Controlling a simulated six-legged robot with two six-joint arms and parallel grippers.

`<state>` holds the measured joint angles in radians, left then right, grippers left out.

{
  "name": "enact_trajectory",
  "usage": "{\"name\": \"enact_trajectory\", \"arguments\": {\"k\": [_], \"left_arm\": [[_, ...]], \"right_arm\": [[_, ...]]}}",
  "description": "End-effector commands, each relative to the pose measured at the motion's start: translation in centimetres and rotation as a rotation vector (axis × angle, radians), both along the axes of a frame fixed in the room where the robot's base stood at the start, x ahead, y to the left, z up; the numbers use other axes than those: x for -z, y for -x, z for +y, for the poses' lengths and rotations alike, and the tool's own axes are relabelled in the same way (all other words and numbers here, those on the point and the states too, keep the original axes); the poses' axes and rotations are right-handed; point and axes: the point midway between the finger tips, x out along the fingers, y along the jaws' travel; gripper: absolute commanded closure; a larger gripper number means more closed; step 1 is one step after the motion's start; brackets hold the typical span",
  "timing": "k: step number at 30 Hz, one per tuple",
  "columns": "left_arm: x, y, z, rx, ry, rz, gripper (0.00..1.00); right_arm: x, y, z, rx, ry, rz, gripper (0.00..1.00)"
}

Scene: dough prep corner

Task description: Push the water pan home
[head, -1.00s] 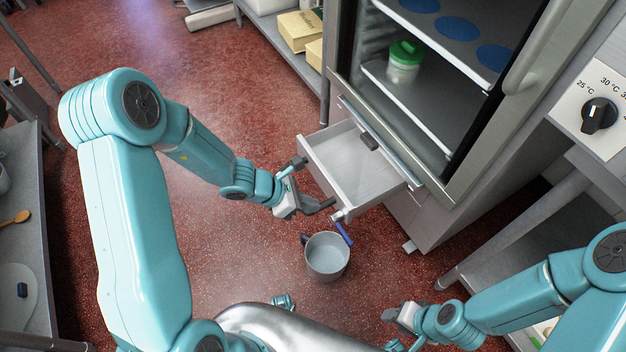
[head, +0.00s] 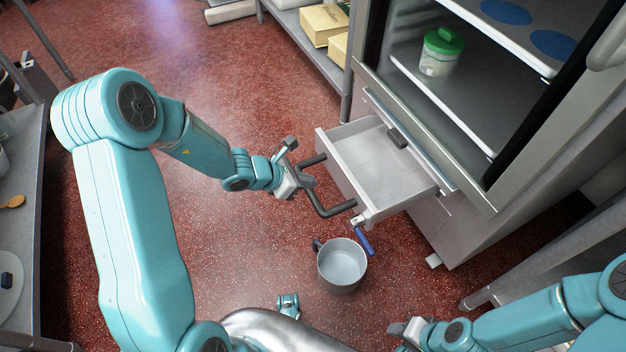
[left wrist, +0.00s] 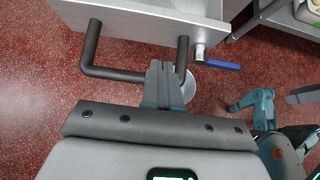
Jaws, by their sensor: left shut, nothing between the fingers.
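The water pan (head: 371,170) is a pale, shallow drawer-like pan, pulled out from under the glass-doored cabinet (head: 470,205). Its front carries a dark U-shaped handle (head: 335,210), which also shows in the left wrist view (left wrist: 91,50). A valve with a blue lever (head: 364,243) is at the front's near corner; the lever also shows in the left wrist view (left wrist: 222,65). My left gripper (head: 301,178) is shut and empty at the handle, its tips (left wrist: 164,72) between the two handle posts; contact cannot be told. My right gripper (head: 405,330) is low at the right, its jaws unclear.
A grey pot (head: 342,264) stands on the red floor below the valve. A green-lidded tub (head: 440,53) is inside the cabinet. A shelf with boxes (head: 325,24) stands behind, and a counter (head: 22,235) is at the left. The floor left of the pan is clear.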

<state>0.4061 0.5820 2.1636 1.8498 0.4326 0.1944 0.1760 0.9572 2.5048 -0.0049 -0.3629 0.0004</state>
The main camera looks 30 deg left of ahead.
Motion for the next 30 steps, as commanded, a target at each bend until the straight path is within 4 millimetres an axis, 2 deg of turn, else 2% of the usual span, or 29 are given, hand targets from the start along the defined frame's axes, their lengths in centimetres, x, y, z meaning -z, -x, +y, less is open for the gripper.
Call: {"name": "enact_trajectory", "arguments": {"k": [1, 10, 18, 30], "left_arm": [[1.3, -0.6, -0.6, 0.005, 0.0, 0.0, 1.0], [5.6, -4.6, -3.4, 0.004, 0.0, 0.0, 1.0], [5.2, -7.4, -5.4, 0.004, -0.001, -0.002, 1.0], [5.1, -7.7, -5.7, 0.001, 0.0, 0.0, 1.0]], "right_arm": [[0.9, -0.1, 0.0, 0.003, 0.0, -0.001, 0.57], [2.9, -0.5, -0.5, 0.02, 0.004, -0.008, 0.57], [2.6, -0.6, -0.5, 0.022, 0.004, -0.01, 0.57], [2.6, -0.6, -0.5, 0.022, 0.004, -0.01, 0.57]]}}
